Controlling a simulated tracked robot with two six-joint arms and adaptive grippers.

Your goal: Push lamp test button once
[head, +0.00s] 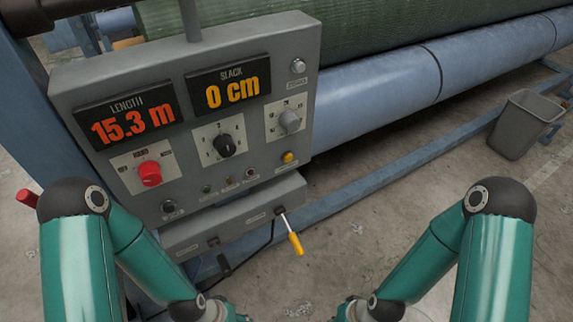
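A grey control panel (75,90) stands at the left of the head view. It carries a silver round button (298,66) at upper right, a yellow button (288,157) at lower right and a dark round control (168,207) at lower left. Their labels are too small to read, so I cannot tell which is the lamp test button. A row of small indicators (228,182) sits low on the panel. Both my arms reach in below the panel, apart from it.
The panel also has a LENGTH display (125,115) reading 15.3 m, a SLACK display (229,88) reading 0 cm, a red knob (150,173), a black knob (224,144) and a grey knob (290,121). A yellow-handled lever (295,243) juts out below. A grey bin (520,125) stands right.

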